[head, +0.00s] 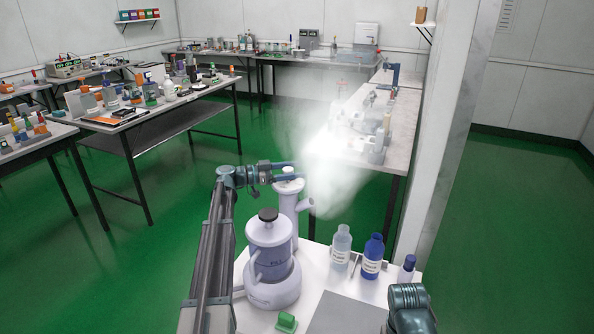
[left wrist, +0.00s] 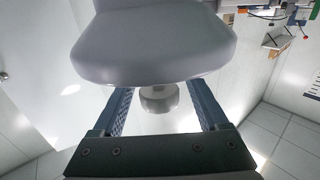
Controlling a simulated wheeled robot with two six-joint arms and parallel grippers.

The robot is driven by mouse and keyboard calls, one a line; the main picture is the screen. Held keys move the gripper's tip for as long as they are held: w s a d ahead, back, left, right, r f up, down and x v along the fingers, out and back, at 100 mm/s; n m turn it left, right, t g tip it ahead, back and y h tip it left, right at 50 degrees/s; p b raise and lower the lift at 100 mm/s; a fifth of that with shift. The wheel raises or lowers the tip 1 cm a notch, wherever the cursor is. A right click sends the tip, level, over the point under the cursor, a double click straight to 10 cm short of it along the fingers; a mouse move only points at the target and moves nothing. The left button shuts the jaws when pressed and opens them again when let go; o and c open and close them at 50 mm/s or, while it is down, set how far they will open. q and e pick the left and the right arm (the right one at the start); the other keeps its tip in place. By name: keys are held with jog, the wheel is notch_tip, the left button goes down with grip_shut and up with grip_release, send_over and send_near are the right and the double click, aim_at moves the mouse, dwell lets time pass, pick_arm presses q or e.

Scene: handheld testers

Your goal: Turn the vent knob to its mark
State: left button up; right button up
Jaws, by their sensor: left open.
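The vent knob (head: 288,170) is a small pale cap on top of the lavender-grey vent column (head: 289,199), in the head view's middle. In the left wrist view the grey round knob (left wrist: 160,98) shows between my finger pads, below a large lavender-grey body that fills the top. My left gripper (head: 287,173) reaches in from the left at knob height. Its fingers (left wrist: 160,110) are open, with a gap on each side of the knob. I cannot make out the mark. My right gripper is out of view.
White vapour (head: 335,160) blurs the bench behind. A lavender pot (head: 269,232) with a black lid knob stands in front of the column. A clear bottle (head: 341,247), a blue bottle (head: 373,257) and a green block (head: 286,322) are on the white table (head: 318,265).

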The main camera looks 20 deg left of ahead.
pick_arm(q)
jog(key=shift+w+d, duration=0.25)
jog(key=shift+d, duration=0.1)
grip_shut()
jog(key=shift+n+t+y, duration=0.3)
jog(key=shift+a+n+t+y, duration=0.1)
jog(key=shift+n+t+y, duration=0.8)
jog(key=shift+t+y, duration=0.15)
jog(key=shift+w+a+n+t+y, duration=0.2)
jog(key=shift+n+t+y, duration=0.4)
jog(key=shift+y, duration=0.2)
jog(key=shift+w+a+n+t+y, duration=0.1)
jog(key=shift+a+n+t+y, duration=0.05)
jog(key=shift+n+t+y, duration=0.45)
jog(key=shift+w+a+n+t+y, duration=0.2)
jog(key=shift+n+t+y, duration=0.25)
jog(key=shift+n+y, duration=0.4)
jog(key=shift+y, duration=0.3)
grip_release()
